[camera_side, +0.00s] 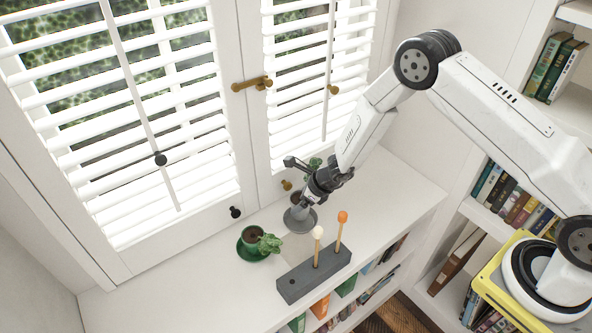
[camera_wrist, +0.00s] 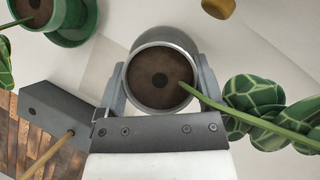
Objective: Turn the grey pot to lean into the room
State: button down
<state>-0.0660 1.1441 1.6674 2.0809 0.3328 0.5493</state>
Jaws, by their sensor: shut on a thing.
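The grey pot (camera_side: 296,209) is at its grey saucer (camera_side: 306,226) on the white sill by the window. I cannot tell whether it rests on the saucer or is slightly raised. My gripper (camera_side: 305,196) is shut on the pot. In the wrist view my gripper (camera_wrist: 161,85) has a finger on either side of the pot's rim (camera_wrist: 160,112). Dark soil shows inside. A green stem runs from the pot to the right there, ending in patterned leaves (camera_wrist: 262,112). In the side view the leaves (camera_side: 315,163) show behind my gripper, toward the window.
A green pot (camera_side: 252,234) on a green saucer stands left of the grey one, its leaves leaning right. A dark grey block (camera_side: 312,275) with two upright sticks, white-tipped and orange-tipped, stands in front. Shuttered windows are behind. Bare sill (camera_side: 390,195) lies to the right.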

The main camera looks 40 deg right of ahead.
jog(key=shift+f, duration=0.15)
jog(key=shift+f, duration=1.25)
grip_release()
jog(key=shift+f, duration=0.1)
jog(key=v, duration=0.8)
jog(key=shift+w, duration=0.1)
